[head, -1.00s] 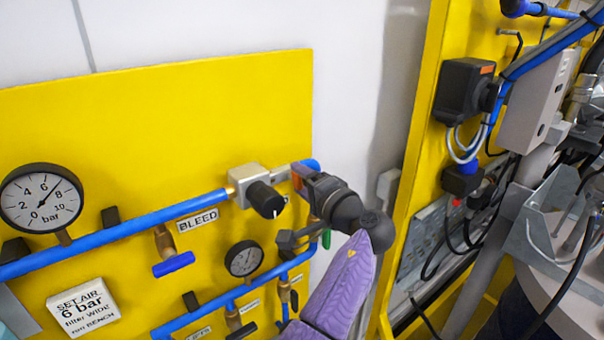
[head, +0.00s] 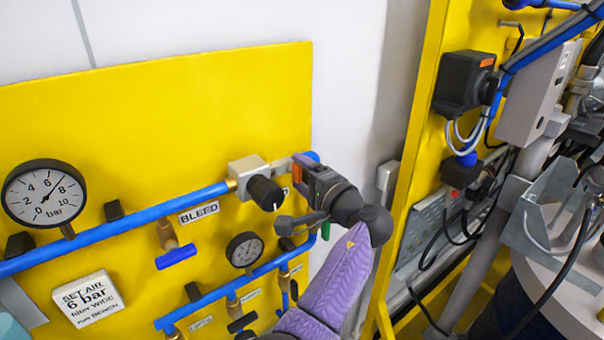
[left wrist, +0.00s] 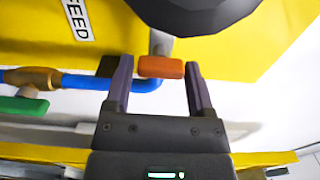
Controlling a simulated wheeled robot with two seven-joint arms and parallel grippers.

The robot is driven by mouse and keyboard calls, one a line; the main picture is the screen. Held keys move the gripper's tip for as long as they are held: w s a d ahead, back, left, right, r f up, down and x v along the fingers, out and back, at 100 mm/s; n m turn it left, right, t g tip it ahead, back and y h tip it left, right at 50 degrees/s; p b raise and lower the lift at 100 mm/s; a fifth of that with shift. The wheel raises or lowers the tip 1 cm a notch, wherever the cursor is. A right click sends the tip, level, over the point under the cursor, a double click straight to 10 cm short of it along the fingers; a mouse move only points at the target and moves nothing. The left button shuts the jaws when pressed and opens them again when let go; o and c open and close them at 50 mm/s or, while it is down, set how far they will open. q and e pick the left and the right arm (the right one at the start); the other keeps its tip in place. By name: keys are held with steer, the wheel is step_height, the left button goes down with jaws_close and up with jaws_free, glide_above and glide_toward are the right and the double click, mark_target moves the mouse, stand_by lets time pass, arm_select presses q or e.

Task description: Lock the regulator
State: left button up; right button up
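The regulator is a silver block (head: 248,172) with a black knob (head: 265,193), set in the blue pipe on the yellow panel. A dark round shape at the top of the left wrist view looks like this knob, close up. My left gripper (head: 302,182) is just right of the knob. In the left wrist view its fingers (left wrist: 160,82) are apart, on either side of an orange-red valve handle (left wrist: 160,67), with no clear grip on it. The handle also shows in the head view (head: 297,173). The FEED label (left wrist: 76,18) is near it. My right gripper is not in view.
A large gauge (head: 45,196), a blue bleed handle (head: 176,257) and a small gauge (head: 244,250) are on the panel. A white set-air sign (head: 88,297) is below. A yellow frame with a black box (head: 464,82) and cables stands to the right.

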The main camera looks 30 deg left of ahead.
arm_select(q)
steer(key=shift+o, duration=1.2)
steer(key=b+v, duration=0.4)
steer(key=v, duration=0.6)
steer(key=shift+w, duration=0.1)
